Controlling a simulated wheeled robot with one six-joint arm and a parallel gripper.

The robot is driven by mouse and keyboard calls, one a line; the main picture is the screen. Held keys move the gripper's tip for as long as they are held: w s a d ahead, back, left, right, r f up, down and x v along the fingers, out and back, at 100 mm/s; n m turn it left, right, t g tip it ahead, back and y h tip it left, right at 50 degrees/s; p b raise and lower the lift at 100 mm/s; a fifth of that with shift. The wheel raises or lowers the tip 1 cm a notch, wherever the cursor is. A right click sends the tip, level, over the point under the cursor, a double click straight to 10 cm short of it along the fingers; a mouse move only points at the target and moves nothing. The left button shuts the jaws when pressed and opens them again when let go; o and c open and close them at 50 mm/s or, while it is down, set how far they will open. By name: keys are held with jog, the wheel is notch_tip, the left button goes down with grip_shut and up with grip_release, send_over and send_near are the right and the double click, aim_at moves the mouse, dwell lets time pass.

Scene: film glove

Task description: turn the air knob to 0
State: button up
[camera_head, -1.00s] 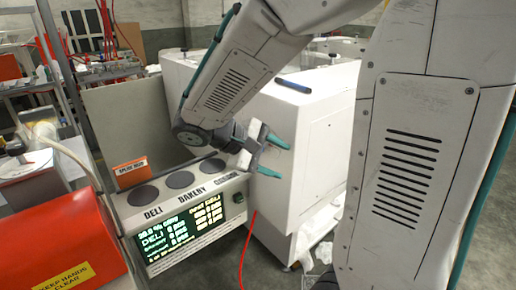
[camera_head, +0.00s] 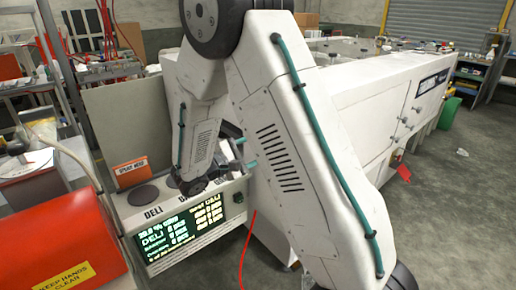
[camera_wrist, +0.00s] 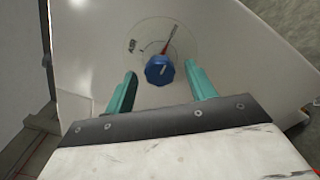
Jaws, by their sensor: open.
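The air knob (camera_wrist: 159,70) is blue and shows in the wrist view, on a round dial plate (camera_wrist: 183,45) set in a white panel. A red pointer (camera_wrist: 169,40) runs up and right from the knob. A small "AIR" label (camera_wrist: 132,45) is at its upper left. My gripper (camera_wrist: 160,82) is open, its teal fingers to the left and right of the knob; I cannot tell whether they touch it. In the head view my gripper (camera_head: 246,154) is partly hidden behind my arm, and the knob is not visible.
A long white machine (camera_head: 370,110) stretches behind my arm.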

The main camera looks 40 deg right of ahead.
jog(key=shift+d, duration=1.25)
jog(key=c, duration=1)
jog(key=shift+o, duration=0.2)
